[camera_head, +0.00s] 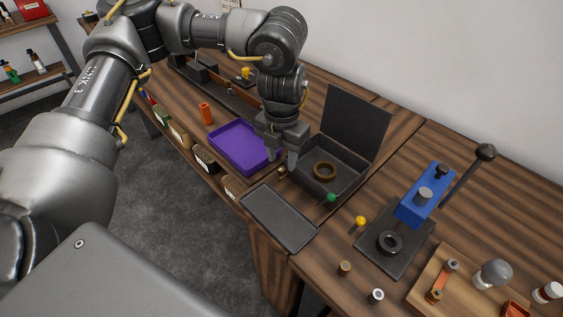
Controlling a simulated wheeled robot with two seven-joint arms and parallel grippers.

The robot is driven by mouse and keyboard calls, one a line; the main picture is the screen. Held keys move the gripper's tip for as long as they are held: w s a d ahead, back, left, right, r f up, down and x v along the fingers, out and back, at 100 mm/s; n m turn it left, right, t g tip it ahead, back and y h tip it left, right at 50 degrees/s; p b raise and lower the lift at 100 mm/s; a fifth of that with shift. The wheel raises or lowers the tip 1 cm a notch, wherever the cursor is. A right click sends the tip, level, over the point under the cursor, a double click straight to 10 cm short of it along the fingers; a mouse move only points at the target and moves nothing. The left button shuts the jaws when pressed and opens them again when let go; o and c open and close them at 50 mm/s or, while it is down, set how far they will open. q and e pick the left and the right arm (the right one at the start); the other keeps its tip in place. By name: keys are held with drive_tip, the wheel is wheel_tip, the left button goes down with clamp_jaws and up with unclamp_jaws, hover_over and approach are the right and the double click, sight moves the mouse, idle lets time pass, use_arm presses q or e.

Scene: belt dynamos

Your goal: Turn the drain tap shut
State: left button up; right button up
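A dark grey open-lidded basin (352,185) stands on the wooden bench, with a brass ring (325,171) lying inside. A small brass fitting (282,172) shows at its front left corner, and a green knob (331,197) at its front right. One of these may be the drain tap; I cannot tell which. My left gripper (281,162) points down at the basin's front left corner, with its fingers apart and the brass fitting just below them. I cannot tell whether they touch it. My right gripper is not in view.
A purple tray (241,146) lies left of the gripper, with an orange cylinder (206,113) beyond it. A flat grey tray (279,217) lies in front of the basin. A blue press (425,195) with a long lever and a yellow knob (360,221) stand to the right.

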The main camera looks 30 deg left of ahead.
sight(282, 168)
use_arm(q)
wheel_tip(282, 168, up, 8)
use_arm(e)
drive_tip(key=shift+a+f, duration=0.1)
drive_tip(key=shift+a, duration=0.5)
use_arm(q)
drive_tip(key=shift+r, duration=0.1)
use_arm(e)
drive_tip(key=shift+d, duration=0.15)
